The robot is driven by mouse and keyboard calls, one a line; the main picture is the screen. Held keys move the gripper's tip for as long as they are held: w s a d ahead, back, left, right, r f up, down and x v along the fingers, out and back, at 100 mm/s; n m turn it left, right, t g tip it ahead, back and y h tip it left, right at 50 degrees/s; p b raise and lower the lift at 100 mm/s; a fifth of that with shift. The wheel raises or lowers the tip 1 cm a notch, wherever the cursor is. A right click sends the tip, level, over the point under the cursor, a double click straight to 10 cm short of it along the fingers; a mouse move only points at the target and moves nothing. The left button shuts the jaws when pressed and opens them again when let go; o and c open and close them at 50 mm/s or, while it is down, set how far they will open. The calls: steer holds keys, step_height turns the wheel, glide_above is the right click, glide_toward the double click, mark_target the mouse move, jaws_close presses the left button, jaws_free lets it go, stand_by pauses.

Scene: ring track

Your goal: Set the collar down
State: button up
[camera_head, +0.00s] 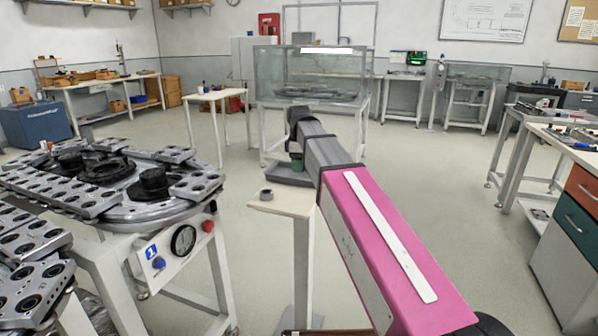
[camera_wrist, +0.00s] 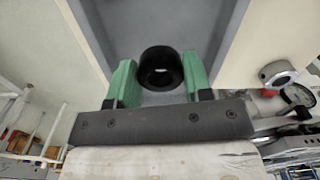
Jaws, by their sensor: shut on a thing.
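The collar (camera_wrist: 160,54) is a short black ring with a round hole. In the wrist view it sits between the two green fingers of my gripper (camera_wrist: 160,82), which are shut on it. Behind it in that view is a grey tray (camera_wrist: 97,24) with a raised rim. In the head view the tray (camera_head: 291,179) lies on a small pale-topped stand (camera_head: 296,206), and my gripper (camera_head: 297,160) is low over it. My arm hides most of the gripper and the collar there. I cannot tell whether the collar touches the tray.
A ring track (camera_head: 140,208) with metal blocks and black parts is at the left. A glass tank (camera_head: 325,75) stands behind. Open floor lies right.

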steer(key=shift+f, duration=1.2)
steer(key=o, duration=1.1)
steer(key=shift+f, duration=0.15)
step_height(320, 180, up, 12)
steer(key=shift+r, duration=0.15)
